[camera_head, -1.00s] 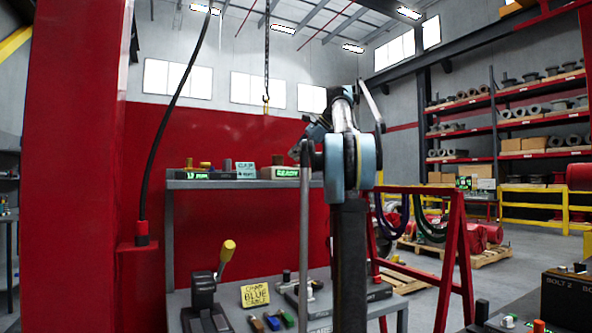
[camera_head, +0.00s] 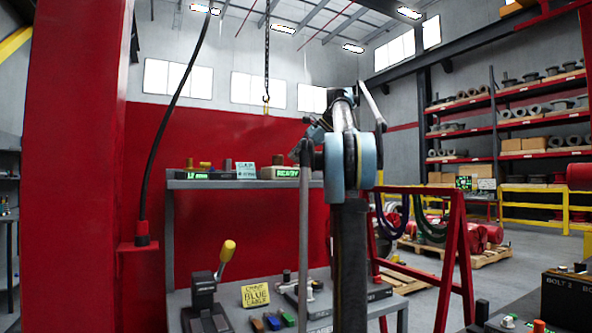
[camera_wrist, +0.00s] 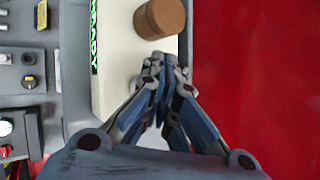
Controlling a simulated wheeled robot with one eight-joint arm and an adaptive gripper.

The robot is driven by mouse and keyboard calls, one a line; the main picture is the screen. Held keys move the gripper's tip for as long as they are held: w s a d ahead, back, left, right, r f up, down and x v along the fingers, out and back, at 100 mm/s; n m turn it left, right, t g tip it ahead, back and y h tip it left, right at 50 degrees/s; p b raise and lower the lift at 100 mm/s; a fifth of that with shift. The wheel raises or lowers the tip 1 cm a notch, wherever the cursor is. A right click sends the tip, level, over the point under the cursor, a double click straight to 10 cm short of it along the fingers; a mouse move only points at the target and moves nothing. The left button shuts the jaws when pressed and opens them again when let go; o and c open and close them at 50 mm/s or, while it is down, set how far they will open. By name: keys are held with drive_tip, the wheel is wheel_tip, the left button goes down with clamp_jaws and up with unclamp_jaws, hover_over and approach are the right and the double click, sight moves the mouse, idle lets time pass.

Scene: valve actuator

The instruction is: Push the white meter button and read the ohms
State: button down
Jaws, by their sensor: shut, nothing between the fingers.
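The cream-white meter (camera_head: 285,173) stands on the upper grey shelf and its green display reads READY. No ohms figure shows on it. In the wrist view the meter (camera_wrist: 113,100) lies under my gripper, with the display at its left edge. A brown round knob-like piece (camera_wrist: 160,18) sits by the meter's far end, just beyond my fingertips. My gripper (camera_wrist: 163,65) is shut and empty, its tips over the meter's right part. I cannot tell whether they touch it. A white button is not clearly visible. In the head view my arm hides the fingertips.
A red frame (camera_head: 455,250) stands right of my arm. A red wall lies behind the shelf.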

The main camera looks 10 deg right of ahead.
drive_tip(key=shift+f, duration=0.45)
idle(0.8)
drive_tip(key=shift+r, duration=0.85)
drive_tip(key=shift+r, duration=0.15)
drive_tip(key=shift+r, duration=2.35)
